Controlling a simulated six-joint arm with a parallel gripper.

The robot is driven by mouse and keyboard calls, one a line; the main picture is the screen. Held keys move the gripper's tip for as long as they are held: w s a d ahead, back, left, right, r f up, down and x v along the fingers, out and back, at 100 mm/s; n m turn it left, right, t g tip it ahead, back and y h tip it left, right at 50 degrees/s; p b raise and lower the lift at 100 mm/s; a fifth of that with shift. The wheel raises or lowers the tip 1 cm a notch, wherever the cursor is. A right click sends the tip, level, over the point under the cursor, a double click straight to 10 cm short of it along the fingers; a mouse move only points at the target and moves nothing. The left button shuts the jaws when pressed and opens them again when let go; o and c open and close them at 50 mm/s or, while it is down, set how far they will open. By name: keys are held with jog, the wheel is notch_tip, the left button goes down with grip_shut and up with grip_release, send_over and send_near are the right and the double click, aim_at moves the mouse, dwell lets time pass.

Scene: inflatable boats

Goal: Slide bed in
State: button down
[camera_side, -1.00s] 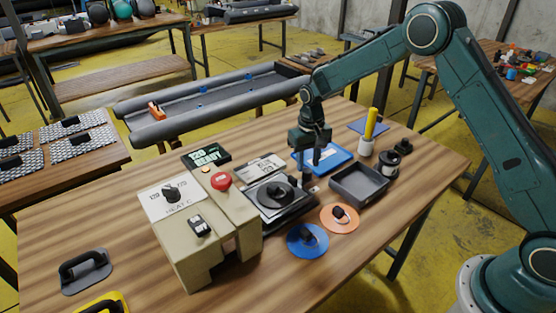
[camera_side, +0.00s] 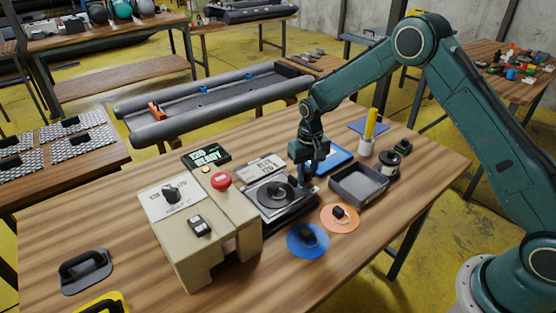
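The beige press (camera_side: 205,235) has a heat dial, a red button (camera_side: 221,181) and a display reading READY. The bed (camera_side: 290,215), a dark flat slide carrying a black round piece with a knob (camera_side: 272,192), sticks out from the press's right side. My gripper (camera_side: 307,176) points down at the bed's right end. Its fingertips are small and dark against the bed, so I cannot tell whether they touch it, or are open or shut.
A grey tray (camera_side: 344,196), orange disc (camera_side: 355,217) and blue disc (camera_side: 307,253) lie right of and in front of the bed. A blue tray (camera_side: 338,160) lies behind my gripper. A white cup with a yellow stick (camera_side: 366,147) stands behind the grey tray.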

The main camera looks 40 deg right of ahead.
aim_at(263, 199)
jog(key=a, duration=1.5)
jog(key=shift+a, duration=0.3)
jog(key=shift+a+r, duration=0.1)
jog(key=c, duration=1.4)
grip_release()
jog(key=shift+r, duration=0.35)
notch_tip(263, 199, up, 13)
